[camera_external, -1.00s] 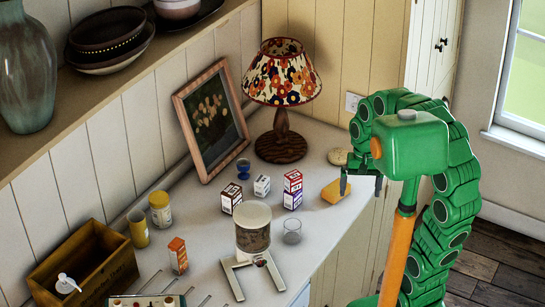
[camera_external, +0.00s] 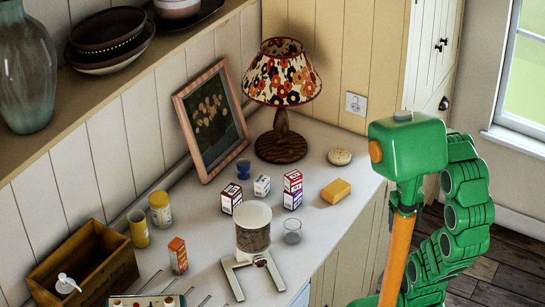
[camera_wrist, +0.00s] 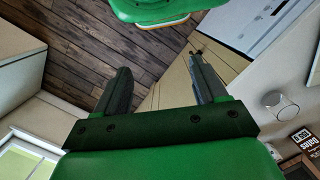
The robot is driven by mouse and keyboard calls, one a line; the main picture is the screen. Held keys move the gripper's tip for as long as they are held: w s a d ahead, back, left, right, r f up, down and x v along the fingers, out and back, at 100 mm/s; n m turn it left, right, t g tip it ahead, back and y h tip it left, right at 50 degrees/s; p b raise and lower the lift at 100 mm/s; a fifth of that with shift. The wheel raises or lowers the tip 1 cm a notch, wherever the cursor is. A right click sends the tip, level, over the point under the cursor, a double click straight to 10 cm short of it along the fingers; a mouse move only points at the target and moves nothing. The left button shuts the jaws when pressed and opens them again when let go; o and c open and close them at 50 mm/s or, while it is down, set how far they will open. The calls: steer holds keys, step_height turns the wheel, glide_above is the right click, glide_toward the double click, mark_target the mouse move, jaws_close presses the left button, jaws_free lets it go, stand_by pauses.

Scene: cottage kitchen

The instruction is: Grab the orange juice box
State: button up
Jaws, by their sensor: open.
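The orange juice box (camera_external: 178,255), a small upright orange and white carton, stands on the counter at the front left in the external view. It is not seen in the wrist view. My gripper (camera_wrist: 158,64) is open and empty in the wrist view, with its two dark fingers apart.
Small boxes (camera_external: 292,190), a glass (camera_external: 292,232), a sponge (camera_external: 336,191) and a lamp (camera_external: 281,135) stand farther back.

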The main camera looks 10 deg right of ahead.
step_height(320, 180, up, 5)
steer(key=w+a+r+m+g+y, duration=0.15)
steer(key=w+a, duration=0.45)
steer(key=a, duration=0.8)
steer(key=w+a+r+m+g+y, duration=0.1)
steer(key=w+a+m+g+y, duration=0.15)
steer(key=w+a, duration=0.75)
steer(key=w+a+r+m+g+y, duration=0.1)
steer(key=w+a+y, duration=0.15)
steer(key=a, duration=1.45)
steer(key=m+g+y, duration=0.3)
steer(key=m, duration=0.1)
glide_toward(177, 249)
step_height(177, 249, up, 8)
steer(key=a, duration=0.1)
step_height(177, 249, down, 12)
steer(key=shift+w+a+x, duration=0.1)
steer(key=shift+x, duration=1.1)
steer(key=shift+w+a+x, duration=0.15)
steer(key=shift+x, duration=1.05)
steer(key=shift+w+a+x, duration=0.1)
steer(key=shift+x, duration=1.1)
steer(key=c, duration=1.2)
